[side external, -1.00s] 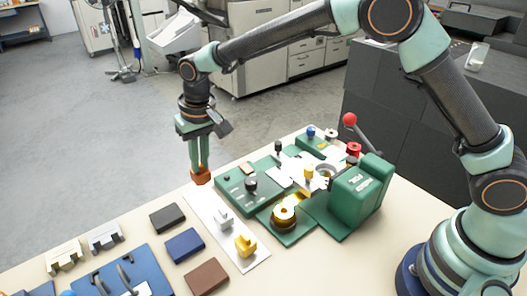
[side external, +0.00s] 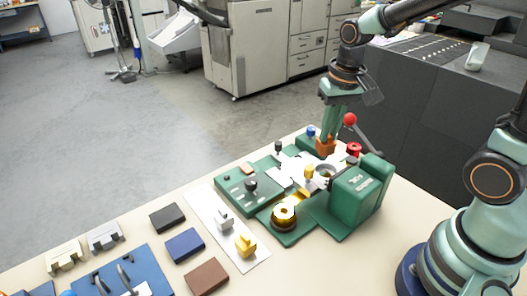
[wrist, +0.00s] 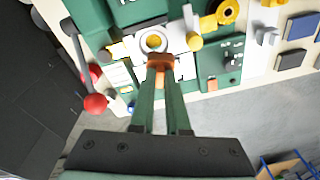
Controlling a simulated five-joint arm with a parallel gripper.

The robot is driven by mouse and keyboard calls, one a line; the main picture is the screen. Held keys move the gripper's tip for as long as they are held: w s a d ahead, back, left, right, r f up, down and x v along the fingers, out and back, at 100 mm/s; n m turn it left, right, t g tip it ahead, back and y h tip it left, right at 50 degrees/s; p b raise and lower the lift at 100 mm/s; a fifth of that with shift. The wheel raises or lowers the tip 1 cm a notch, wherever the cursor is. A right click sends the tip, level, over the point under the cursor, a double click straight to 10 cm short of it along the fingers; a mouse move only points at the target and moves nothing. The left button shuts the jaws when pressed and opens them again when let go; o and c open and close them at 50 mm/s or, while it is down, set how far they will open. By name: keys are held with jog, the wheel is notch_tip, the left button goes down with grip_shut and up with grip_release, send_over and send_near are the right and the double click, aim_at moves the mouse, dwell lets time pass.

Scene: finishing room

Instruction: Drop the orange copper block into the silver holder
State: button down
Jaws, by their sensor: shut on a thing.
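The orange copper block (side external: 326,147) is between the fingertips of my gripper (side external: 328,135), which is shut on it. The block hangs above the green machine, up and behind the round silver holder (side external: 325,170) in the side view. The block looks apart from the holder, and the exact height gap is hard to tell.
A green machine housing (side external: 360,195) stands right of the holder, with a red-knobbed lever (side external: 350,119) behind. A yellow post (side external: 308,172) is close left of the holder. A gold spool (side external: 284,215) sits in front. A white mat (side external: 215,209) lies to the left.

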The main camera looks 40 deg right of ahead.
aim_at(331, 153)
jog(key=shift+s+d+f, duration=0.15)
jog(key=shift+s+d, duration=0.15)
jog(key=shift+s, duration=0.15)
jog(key=shift+f, duration=2.8)
jog(key=shift+d, duration=0.1)
jog(key=shift+f, duration=0.6)
jog(key=c, duration=1.2)
grip_release()
jog(key=shift+r, duration=0.1)
jog(key=shift+s+r, duration=0.2)
jog(key=shift+r, duration=1.6)
jog(key=shift+s+r, duration=0.25)
jog(key=shift+r, duration=1.55)
jog(key=shift+s+r, duration=0.2)
jog(key=shift+r, duration=1.6)
